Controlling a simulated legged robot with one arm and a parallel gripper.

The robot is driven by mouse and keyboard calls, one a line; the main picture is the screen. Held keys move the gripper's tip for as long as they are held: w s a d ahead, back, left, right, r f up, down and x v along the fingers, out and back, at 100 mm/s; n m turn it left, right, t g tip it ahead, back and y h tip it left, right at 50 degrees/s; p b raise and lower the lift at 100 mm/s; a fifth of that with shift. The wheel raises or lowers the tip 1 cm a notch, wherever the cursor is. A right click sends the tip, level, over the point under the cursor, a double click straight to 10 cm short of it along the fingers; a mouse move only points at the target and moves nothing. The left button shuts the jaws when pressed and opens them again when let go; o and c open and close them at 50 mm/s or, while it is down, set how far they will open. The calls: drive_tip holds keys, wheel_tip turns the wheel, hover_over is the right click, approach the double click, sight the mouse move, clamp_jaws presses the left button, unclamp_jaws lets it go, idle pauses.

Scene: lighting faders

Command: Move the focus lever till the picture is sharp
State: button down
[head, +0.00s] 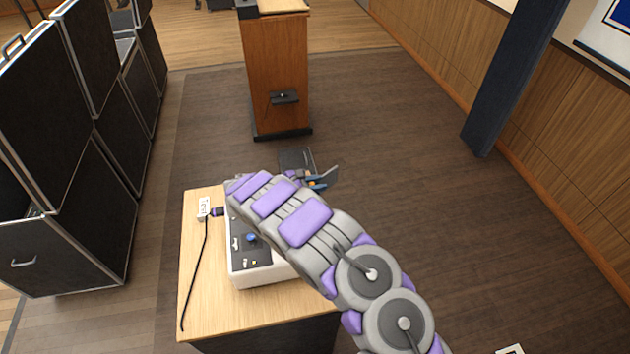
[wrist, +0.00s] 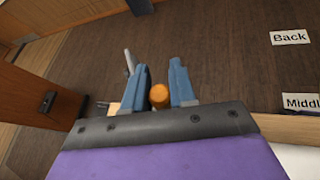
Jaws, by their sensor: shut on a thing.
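My gripper (head: 320,182) is beyond the far right edge of a white box with a dark control panel (head: 250,250). In the wrist view its two blue fingers (wrist: 160,88) have an orange knob (wrist: 159,96) between them, and they are shut on it. I take this knob as the focus lever's end; the rest of the lever is hidden. A thin grey bar (wrist: 129,62) stands beside the left finger. My arm covers much of the box. A white panel with a blue picture (head: 625,15) on the right wall is cut off, so its sharpness cannot be judged.
The box stands on a wooden table (head: 205,315) with a socket block (head: 204,207) and black cable. Black cases (head: 65,215) stand left, a wooden lectern (head: 277,75) beyond, a dark post (head: 510,80) right. Floor labels read "Back" (wrist: 291,37) and "Middle" (wrist: 301,102).

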drive_tip(key=c, duration=1)
unclamp_jaws()
drive_tip(key=p+v, duration=0.1)
drive_tip(key=v, duration=1.6)
drive_tip(key=shift+a+p, duration=0.3)
drive_tip(key=shift+s+f, duration=0.1)
